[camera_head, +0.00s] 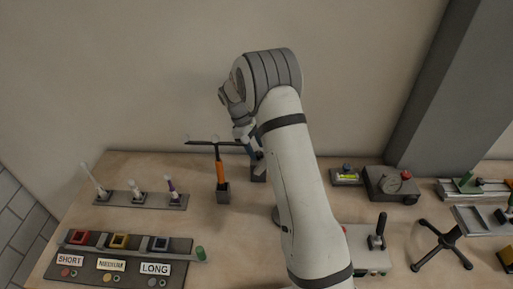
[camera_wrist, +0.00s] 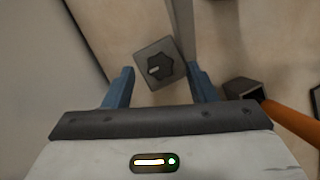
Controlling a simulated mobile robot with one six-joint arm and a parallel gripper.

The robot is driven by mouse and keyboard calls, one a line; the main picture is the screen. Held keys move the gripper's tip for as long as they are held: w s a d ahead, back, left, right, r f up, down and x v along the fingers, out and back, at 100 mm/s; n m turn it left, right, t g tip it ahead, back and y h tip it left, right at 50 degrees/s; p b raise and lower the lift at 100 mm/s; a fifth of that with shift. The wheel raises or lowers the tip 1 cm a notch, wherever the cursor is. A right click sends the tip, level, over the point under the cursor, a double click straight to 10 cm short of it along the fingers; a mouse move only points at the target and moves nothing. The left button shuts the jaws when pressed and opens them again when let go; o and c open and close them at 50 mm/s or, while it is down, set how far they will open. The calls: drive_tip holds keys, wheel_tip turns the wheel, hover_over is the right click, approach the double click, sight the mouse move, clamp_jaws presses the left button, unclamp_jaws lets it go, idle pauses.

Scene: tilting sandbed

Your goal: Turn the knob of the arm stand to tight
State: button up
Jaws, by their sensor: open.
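In the wrist view, a dark faceted knob (camera_wrist: 160,66) with a short pale mark sits on a square grey block (camera_wrist: 146,52). My gripper (camera_wrist: 160,84) is open, its two blue fingers on either side of the knob's block and apart from the knob. In the head view my gripper (camera_head: 252,153) hangs low beside the orange post (camera_head: 220,172), which carries a black crossbar (camera_head: 205,143). The knob is not clear in the head view. Part of the dark block (camera_head: 258,172) shows under the gripper. I cannot tell which setting the pale mark indicates.
The orange post (camera_wrist: 292,122) and its dark foot (camera_wrist: 243,89) stand close to my right finger in the wrist view. A rack of upright tools (camera_head: 140,199) and a labelled tray (camera_head: 118,262) are at left. A gauge box (camera_head: 390,184) and black tripod (camera_head: 441,244) are at right.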

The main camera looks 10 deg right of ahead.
drive_tip(key=shift+s+d+f, duration=0.2)
drive_tip(key=shift+d+f, duration=0.05)
drive_tip(key=shift+f, duration=0.35)
drive_tip(key=c, duration=1)
drive_tip(key=shift+o, duration=0.2)
